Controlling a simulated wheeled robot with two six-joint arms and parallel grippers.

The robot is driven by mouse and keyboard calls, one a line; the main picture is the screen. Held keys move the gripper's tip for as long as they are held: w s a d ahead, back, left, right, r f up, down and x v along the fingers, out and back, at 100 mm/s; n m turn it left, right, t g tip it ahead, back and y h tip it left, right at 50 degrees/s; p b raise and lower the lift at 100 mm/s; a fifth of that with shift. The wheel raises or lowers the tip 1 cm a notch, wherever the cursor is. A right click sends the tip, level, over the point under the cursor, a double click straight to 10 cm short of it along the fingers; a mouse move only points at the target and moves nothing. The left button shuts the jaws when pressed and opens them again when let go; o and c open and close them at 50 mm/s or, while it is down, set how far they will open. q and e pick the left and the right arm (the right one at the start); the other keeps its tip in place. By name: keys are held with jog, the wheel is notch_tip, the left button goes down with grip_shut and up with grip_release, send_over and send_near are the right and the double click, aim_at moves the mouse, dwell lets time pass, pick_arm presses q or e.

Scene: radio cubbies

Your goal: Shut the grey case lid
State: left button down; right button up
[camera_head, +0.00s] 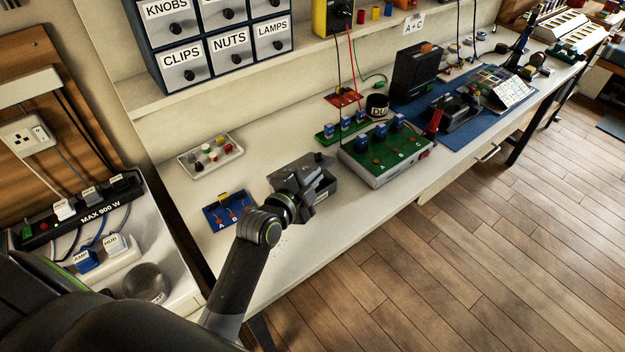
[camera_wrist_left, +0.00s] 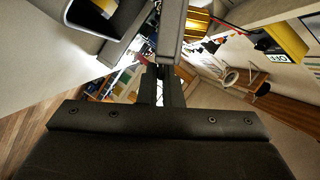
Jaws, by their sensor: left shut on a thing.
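The grey case (camera_head: 323,187) sits on the pale workbench near its front edge, left of the green board. My left gripper (camera_head: 304,192) is at its near left side and hides part of it. The lid's exact angle is hard to tell. My right gripper is not in view.
A green board with blue parts (camera_head: 385,150) stands close to the right of the case. A small blue board (camera_head: 226,212) and a white tray of knobs (camera_head: 210,155) lie to the left. The drawer cabinet (camera_head: 215,45) stands on a shelf behind.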

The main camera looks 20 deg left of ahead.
pick_arm(q)
jog(key=shift+s+d+f, duration=0.1)
jog(key=shift+d+f, duration=0.1)
jog(key=shift+f, duration=0.35)
jog(key=c, duration=1.6)
grip_release()
jog(key=shift+s, duration=0.1)
jog(key=b+v, duration=0.3)
jog(key=v, duration=1.4)
jog(key=shift+a+r, duration=0.15)
jog(key=shift+a, duration=0.05)
jog(key=shift+c, duration=0.2)
